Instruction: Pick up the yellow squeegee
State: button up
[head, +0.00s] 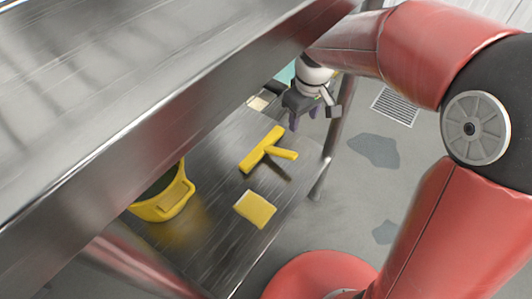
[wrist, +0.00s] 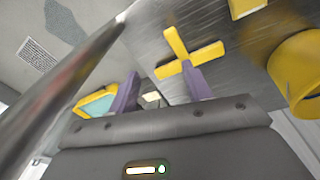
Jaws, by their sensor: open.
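The yellow squeegee (head: 262,150) lies on the lower metal shelf (head: 215,240), its short handle pointing right in the head view. It also shows in the wrist view (wrist: 190,59), above the fingertips in the picture. My gripper (head: 305,112) is just beyond the squeegee, near the shelf's far edge and its post. In the wrist view its two purple fingers (wrist: 160,88) are apart with nothing between them. The right finger overlaps part of the squeegee in the picture; I cannot tell whether they touch.
A yellow bucket (head: 165,200) and a yellow sponge (head: 255,209) share the lower shelf. A steel upper shelf (head: 130,90) hangs over it. A metal post (head: 328,150) stands at the shelf's corner near my gripper. A yellow-rimmed teal container (wrist: 97,103) shows in the wrist view.

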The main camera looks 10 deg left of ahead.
aim_at(270, 149)
jog(key=a+f+n, duration=0.1)
jog(key=a+f, duration=0.1)
jog(key=f, duration=0.1)
jog(key=w+a+f+n+g+b, duration=0.1)
jog(key=a+f, duration=0.2)
jog(key=a+f+n+b, duration=0.1)
jog(key=a+f, duration=0.2)
jog(key=f, duration=0.1)
jog(key=shift+w+f, duration=0.1)
jog(key=shift+w, duration=0.2)
jog(key=f, duration=0.3)
jog(key=shift+a+b, duration=0.3)
jog(key=shift+a, duration=0.05)
jog(key=f, duration=0.1)
jog(key=f+b, duration=0.1)
jog(key=f, duration=0.3)
jog(key=shift+w+f, duration=0.25)
jog(key=shift+w, duration=0.05)
grip_shut()
